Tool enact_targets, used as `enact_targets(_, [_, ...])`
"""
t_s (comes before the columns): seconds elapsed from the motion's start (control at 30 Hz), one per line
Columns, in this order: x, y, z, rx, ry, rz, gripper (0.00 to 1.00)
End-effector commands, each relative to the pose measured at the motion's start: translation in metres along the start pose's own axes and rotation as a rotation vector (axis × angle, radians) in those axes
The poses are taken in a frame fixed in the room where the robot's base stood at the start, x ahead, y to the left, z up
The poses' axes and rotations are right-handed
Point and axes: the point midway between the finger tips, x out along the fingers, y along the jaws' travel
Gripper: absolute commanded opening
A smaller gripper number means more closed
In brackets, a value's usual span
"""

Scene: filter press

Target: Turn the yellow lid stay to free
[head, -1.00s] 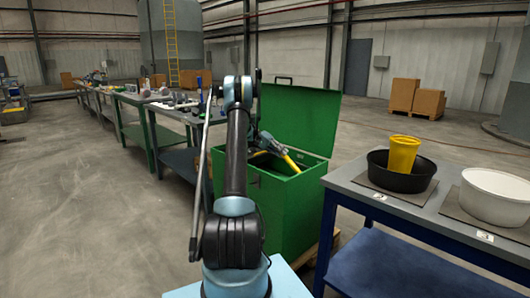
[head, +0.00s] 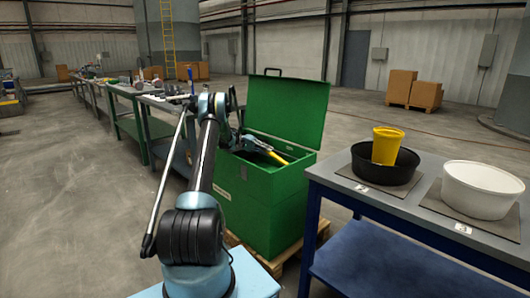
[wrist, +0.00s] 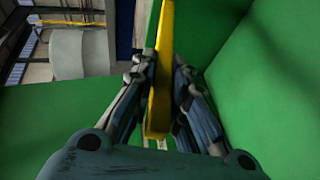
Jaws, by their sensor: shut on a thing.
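The yellow lid stay (head: 278,158) is a flat bar at the mouth of the green box (head: 246,196), whose lid (head: 290,112) stands open. My gripper (head: 264,149) reaches over the box's left side and is shut on the stay. In the wrist view, the stay (wrist: 160,95) runs lengthwise between the two fingers of my gripper (wrist: 164,70), which close on it from both sides. The stay's ends and pivot cannot be made out clearly.
A blue-legged table (head: 390,212) at right holds a black bowl (head: 370,172) with a yellow cup (head: 386,146) and a white bowl (head: 482,190). The box stands on a wooden pallet (head: 272,264). Workbenches (head: 128,92) line the left back. Floor at left is clear.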

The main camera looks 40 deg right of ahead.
Motion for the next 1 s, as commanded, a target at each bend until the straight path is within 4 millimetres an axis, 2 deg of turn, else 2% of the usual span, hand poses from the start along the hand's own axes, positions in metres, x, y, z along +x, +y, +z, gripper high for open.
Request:
enact_targets(0.27, [0.001, 0.0, 0.001, 0.0, -0.003, -0.001, 0.0])
enact_targets(0.3, [0.001, 0.0, 0.001, 0.0, -0.003, -0.001, 0.17])
enact_targets(0.4, [0.002, 0.0, 0.001, 0.0, -0.005, 0.0, 0.35])
enact_targets(0.77, [0.003, 0.003, -0.001, 0.001, -0.006, 0.0, 0.35])
enact_targets(0.87, [0.001, 0.01, -0.001, 0.001, -0.006, 0.0, 0.35])
enact_targets(1.0, [-0.003, 0.03, -0.004, 0.001, -0.007, 0.0, 0.35])
